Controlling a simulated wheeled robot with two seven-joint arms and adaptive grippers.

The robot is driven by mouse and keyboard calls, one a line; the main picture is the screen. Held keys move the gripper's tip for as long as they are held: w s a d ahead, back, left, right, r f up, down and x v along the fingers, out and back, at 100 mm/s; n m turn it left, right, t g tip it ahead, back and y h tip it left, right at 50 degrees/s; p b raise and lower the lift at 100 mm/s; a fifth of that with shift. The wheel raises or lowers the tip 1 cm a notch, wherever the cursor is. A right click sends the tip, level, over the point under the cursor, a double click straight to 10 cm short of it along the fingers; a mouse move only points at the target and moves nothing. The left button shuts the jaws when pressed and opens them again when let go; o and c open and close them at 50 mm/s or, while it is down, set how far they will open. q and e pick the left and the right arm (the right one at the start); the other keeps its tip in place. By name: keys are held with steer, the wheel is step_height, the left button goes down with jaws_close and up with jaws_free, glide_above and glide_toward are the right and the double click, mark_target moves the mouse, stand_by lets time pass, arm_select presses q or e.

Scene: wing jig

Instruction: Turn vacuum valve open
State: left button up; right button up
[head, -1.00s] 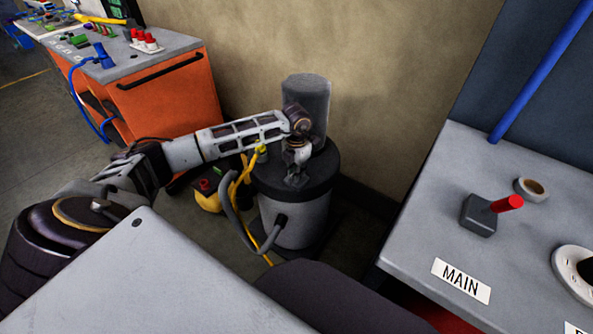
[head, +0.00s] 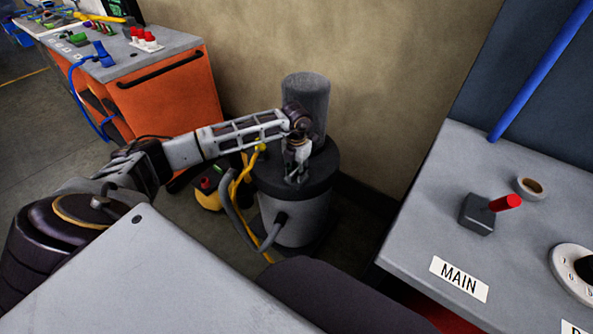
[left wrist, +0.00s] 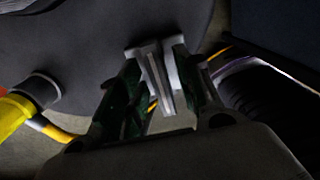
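The vacuum unit is a grey drum (head: 285,218) with a dark lid (head: 325,170) and a grey upright cylinder (head: 308,100). A yellow piece with a rounded end (head: 260,150) stands at the drum's left. A yellow part also shows at the left edge of the left wrist view (left wrist: 14,112), beside a dark collar; I cannot tell for sure which part is the valve. My left gripper (head: 297,177) points down over the lid. Its pale fingertips (left wrist: 158,78) meet, with nothing seen between them. My right gripper is out of view.
An orange cabinet (head: 165,100) stands at the back left. A grey hose (head: 240,220) and a yellow cable (head: 236,192) run beside the drum. A wall stands behind.

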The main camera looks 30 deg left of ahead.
mark_target(296, 169)
arm_select(q)
steer(key=shift+r, duration=0.1)
step_height(296, 169, up, 12)
stand_by(1.0)
stand_by(0.5)
